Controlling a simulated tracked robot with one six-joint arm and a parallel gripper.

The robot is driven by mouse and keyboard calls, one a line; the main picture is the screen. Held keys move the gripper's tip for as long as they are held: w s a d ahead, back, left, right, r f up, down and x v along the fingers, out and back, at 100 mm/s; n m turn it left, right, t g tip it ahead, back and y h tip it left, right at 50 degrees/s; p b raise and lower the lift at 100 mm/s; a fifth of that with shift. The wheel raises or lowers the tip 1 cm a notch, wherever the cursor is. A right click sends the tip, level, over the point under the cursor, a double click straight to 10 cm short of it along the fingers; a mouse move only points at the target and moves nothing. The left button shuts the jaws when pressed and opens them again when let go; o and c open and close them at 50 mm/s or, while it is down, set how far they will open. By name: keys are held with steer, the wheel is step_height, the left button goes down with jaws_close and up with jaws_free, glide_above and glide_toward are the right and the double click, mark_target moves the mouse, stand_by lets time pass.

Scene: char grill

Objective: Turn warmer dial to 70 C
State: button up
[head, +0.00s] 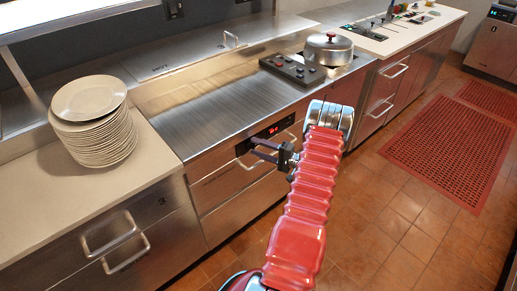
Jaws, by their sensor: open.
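The warmer front (218,186) is a steel drawer face below the steel counter. A dark control panel (284,124) with a small red lit display (272,131) is set in its upper right. The dial itself cannot be clearly made out; the fingers cover part of that area. I cannot tell whether the fingers touch anything. The digits are too small to read.
A stack of plates (92,120) stands on the left counter. A lidded pot (328,49) and a black knob panel (292,69) sit on the steel counter (190,105). Drawer handles (125,253) stick out at lower left. Tiled floor (385,225) is open at right, with red mats (445,150).

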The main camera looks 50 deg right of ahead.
steer(key=s+d, duration=0.2)
steer(key=s, duration=1.1)
steer(key=shift+s+d, duration=0.2)
steer(key=shift+s, duration=0.1)
steer(key=shift+f, duration=0.1)
stand_by(0.4)
